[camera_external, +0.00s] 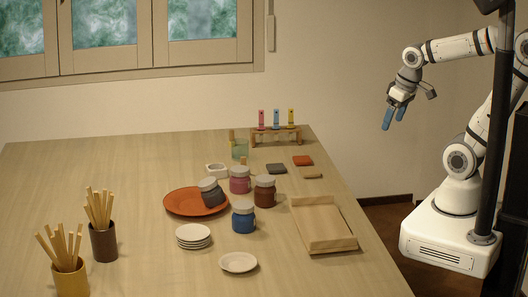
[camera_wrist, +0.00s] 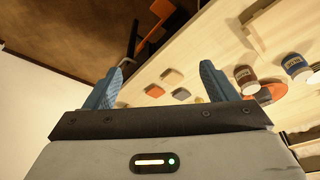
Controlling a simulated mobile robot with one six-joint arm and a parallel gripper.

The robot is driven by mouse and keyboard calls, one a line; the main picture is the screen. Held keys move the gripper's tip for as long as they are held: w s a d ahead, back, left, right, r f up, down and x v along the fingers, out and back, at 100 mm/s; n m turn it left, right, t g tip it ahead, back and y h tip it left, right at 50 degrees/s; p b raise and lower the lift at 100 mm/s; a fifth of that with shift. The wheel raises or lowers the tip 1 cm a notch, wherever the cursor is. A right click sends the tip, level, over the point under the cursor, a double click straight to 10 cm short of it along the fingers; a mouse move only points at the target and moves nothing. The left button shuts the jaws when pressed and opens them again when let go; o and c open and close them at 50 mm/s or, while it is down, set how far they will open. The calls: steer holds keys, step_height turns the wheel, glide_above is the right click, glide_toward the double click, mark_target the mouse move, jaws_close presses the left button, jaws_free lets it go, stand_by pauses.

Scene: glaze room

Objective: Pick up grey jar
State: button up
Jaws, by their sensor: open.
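The grey jar (camera_external: 212,194) has a pale lid and sits at the orange plate (camera_external: 175,207), near its right side; it looks slightly tilted. A pink jar (camera_external: 239,182), a brown jar (camera_external: 265,194) and a blue jar (camera_external: 243,219) stand close to its right. My gripper (camera_external: 394,117) is open and empty, raised in the air beyond the table's right edge, far from the jar. In the wrist view my open fingers (camera_wrist: 163,76) show with the brown jar (camera_wrist: 246,77) and blue jar (camera_wrist: 296,67) at right; I cannot make out the grey jar there.
A wooden tray (camera_external: 320,226) lies along the right edge. White saucers (camera_external: 239,263) lie in front. Stick-filled pots (camera_external: 103,243) stand at front left. The left back of the table is clear.

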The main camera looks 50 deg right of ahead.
steer(key=shift+o, duration=0.4)
steer(key=w+a+r+n, duration=0.15)
steer(key=w+a, duration=0.35)
steer(key=w, duration=0.8)
steer(key=n+t+b, duration=0.1)
steer(key=n, duration=0.1)
glide_above(217, 185)
steer(key=s, duration=0.3)
step_height(217, 185, down, 13)
steer(key=shift+w+a+f+h, duration=0.1)
steer(key=shift+w+f+h, duration=0.15)
steer(key=shift+w+h, duration=0.05)
steer(key=p+x, duration=0.1)
steer(key=x, duration=0.1)
steer(key=p+x, duration=0.1)
steer(key=x, duration=0.2)
steer(key=p+x, duration=0.1)
steer(key=x, duration=0.1)
steer(key=shift+w+f, duration=0.1)
steer(key=shift+w, duration=0.25)
steer(key=shift+c, duration=0.2)
